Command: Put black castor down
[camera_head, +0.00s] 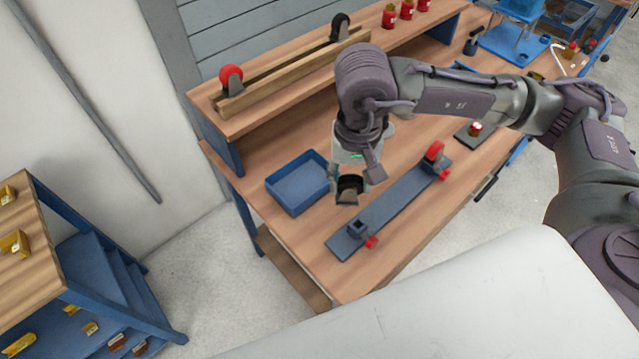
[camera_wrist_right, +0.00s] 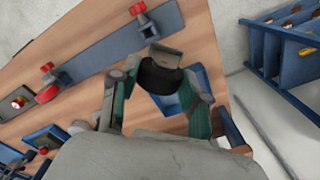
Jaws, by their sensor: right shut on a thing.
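My right gripper (camera_head: 350,193) is shut on the black castor (camera_head: 349,184), above the bench between the blue tray and the grey-blue plate. The wrist view shows the castor's dark wheel (camera_wrist_right: 159,76) between the two fingers, with its grey metal bracket (camera_wrist_right: 165,53) sticking out past them. The gripper partly hides the castor in the head view. Another black castor (camera_head: 340,27) and a red castor (camera_head: 231,78) stand in a wooden rail on the raised shelf. My left gripper is not in view.
The open blue tray (camera_head: 281,200) lies left of the gripper. The long grey-blue plate (camera_head: 385,205) carries a red castor (camera_head: 434,152) and small red clamps. Several red items stand on the shelf (camera_head: 280,110). A blue-framed rack (camera_head: 60,205) stands at lower left.

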